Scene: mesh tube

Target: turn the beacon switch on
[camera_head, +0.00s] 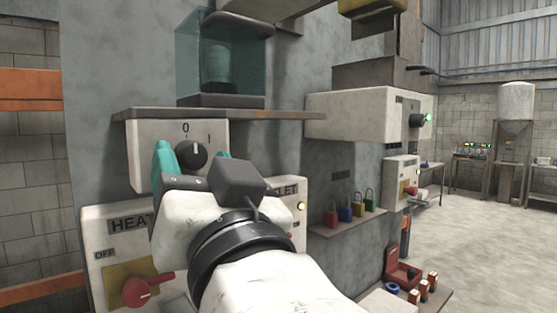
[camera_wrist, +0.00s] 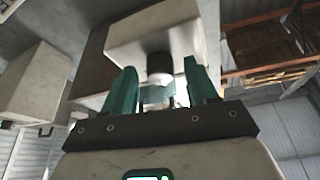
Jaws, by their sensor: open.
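A pale switch box (camera_head: 140,150) with marks 0 and I carries a black rotary knob (camera_head: 191,155). It hangs below a shelf with a teal glass case (camera_head: 222,60); no beacon label is readable. The knob's light mark seems to point upward, near 0, but is too small to be sure. My gripper (camera_head: 189,168) is open in front of the box, its teal fingers on either side of the knob. In the wrist view, the knob's round end (camera_wrist: 160,68) shows between the fingertips, with the pale box (camera_wrist: 150,32) behind. I cannot tell whether the fingers touch it.
The shelf (camera_head: 205,114) juts out above my gripper. Below is a HEAT panel (camera_head: 112,222) with a red lever (camera_head: 140,290). A small ledge (camera_head: 345,222) holds several coloured padlocks. Another box with a black knob (camera_head: 416,120) is farther right. Open floor (camera_head: 480,245) lies at right.

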